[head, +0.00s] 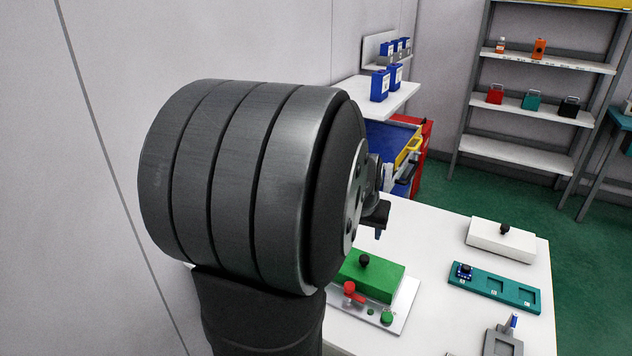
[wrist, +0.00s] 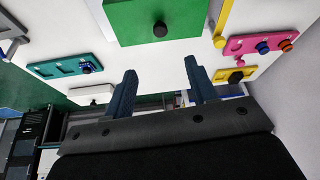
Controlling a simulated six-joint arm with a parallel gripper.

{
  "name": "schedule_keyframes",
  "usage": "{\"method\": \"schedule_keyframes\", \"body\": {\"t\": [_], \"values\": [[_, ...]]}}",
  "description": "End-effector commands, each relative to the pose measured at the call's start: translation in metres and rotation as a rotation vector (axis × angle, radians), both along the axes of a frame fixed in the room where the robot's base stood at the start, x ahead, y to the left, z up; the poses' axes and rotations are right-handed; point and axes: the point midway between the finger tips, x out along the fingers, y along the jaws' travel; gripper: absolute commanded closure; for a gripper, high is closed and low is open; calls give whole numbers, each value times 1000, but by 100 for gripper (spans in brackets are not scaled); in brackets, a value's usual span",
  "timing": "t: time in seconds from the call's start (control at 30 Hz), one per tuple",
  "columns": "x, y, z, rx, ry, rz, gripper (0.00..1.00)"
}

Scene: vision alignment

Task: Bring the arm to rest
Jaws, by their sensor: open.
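My gripper shows in the wrist view (wrist: 161,88) as two dark blue fingers set well apart, with nothing between them. In the head view, my large dark grey arm link fills the middle and hides most of the gripper. Only a dark part of the gripper end (head: 379,220) shows past it, above the white table (head: 428,240). A green block with a black knob (head: 379,277) sits on a light plate below and near the gripper. The green block also shows at the top of the wrist view (wrist: 190,22), apart from the fingers.
A teal tray (head: 478,284) with a blue part, a white box with a black knob (head: 490,239) and a grey fixture (head: 502,343) stand on the table. A pink plate (wrist: 240,45) shows in the wrist view. A shelf rack (head: 540,108) and blue drawers (head: 388,143) stand behind.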

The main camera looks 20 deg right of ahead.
Motion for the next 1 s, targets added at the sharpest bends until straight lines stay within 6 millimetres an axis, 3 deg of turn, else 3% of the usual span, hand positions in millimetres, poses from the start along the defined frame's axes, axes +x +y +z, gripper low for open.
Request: {"method": "schedule_keyframes", "body": {"t": [0.27,1.0], "values": [[5,-4,-16,2,3,0,48],[41,-30,-125,2,3,0,48]]}}
